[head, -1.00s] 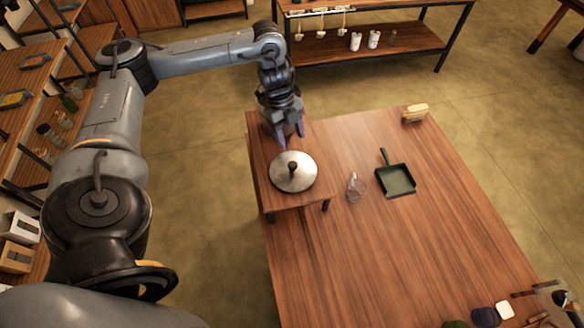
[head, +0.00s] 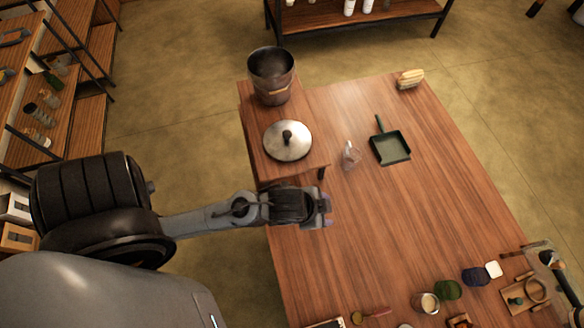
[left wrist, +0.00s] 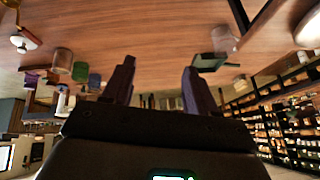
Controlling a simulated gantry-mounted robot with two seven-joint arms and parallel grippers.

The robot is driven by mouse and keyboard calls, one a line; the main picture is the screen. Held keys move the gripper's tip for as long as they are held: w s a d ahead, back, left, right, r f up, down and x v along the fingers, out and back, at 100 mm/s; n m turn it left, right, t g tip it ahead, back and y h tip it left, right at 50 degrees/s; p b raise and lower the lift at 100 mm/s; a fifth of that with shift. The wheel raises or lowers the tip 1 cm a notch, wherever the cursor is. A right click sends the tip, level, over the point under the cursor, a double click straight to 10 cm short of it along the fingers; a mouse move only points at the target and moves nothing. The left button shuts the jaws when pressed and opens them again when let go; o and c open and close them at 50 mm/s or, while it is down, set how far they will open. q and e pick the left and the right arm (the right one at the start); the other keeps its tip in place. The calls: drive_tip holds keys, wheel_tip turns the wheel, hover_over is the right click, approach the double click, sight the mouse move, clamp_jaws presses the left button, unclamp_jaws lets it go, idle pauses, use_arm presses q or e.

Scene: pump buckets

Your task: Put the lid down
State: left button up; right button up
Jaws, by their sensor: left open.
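The round silver lid (head: 287,141) with a dark knob lies flat on a small raised wooden stand (head: 253,134) on the table's left side. A dark metal bucket (head: 272,78) stands upright behind it on the same stand, apart from the lid. My left gripper (head: 324,208) is open and empty, in front of the stand and clear of the lid. In the left wrist view its two fingers (left wrist: 159,72) are spread with nothing between them. A pale rounded edge at that view's top right (left wrist: 308,28) may be the lid. My right gripper is not in view.
A clear glass (head: 350,156) and a dark green square pan (head: 390,148) stand right of the stand. A yellow item (head: 410,79) lies at the far edge. Jars and small trays (head: 448,290) crowd the near right. The table's middle is clear.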

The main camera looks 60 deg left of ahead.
use_arm(q)
drive_tip(key=s+a+f+n+g, duration=0.1)
drive_tip(key=s+a+n+g, duration=0.1)
drive_tip(key=s, duration=0.5)
drive_tip(key=shift+s+a+f+n+g+y, duration=0.3)
drive_tip(key=shift+a+f+n+g, duration=0.1)
drive_tip(key=shift+a+n, duration=0.35)
drive_tip(key=shift+w, duration=0.1)
